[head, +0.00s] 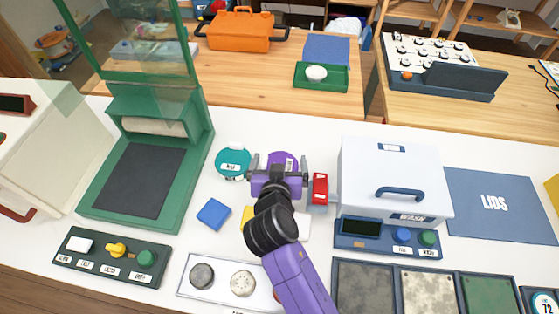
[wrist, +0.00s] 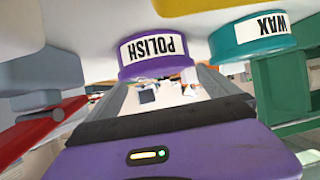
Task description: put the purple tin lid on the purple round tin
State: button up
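The purple round tin (head: 285,156) stands on the white counter, partly hidden by my gripper (head: 279,164). In the wrist view the purple tin (wrist: 156,69), labelled POLISH, appears upside down just beyond my gripper. My gripper's fingers are spread apart with nothing seen held between them, on the near side of the tin. I cannot make out a separate purple tin lid; whether one sits on the tin is unclear. The blue LIDS mat (head: 500,207) at the right is bare.
A teal WAX tin (head: 233,161) stands left of the purple tin; it also shows in the wrist view (wrist: 250,42). A red object (head: 320,189) and a white lidded box (head: 394,178) stand close at right. A blue block (head: 213,214) and green press (head: 150,165) are left.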

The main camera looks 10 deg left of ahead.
jog(key=shift+r, duration=0.15)
jog(key=v, duration=1.2)
dwell(0.3)
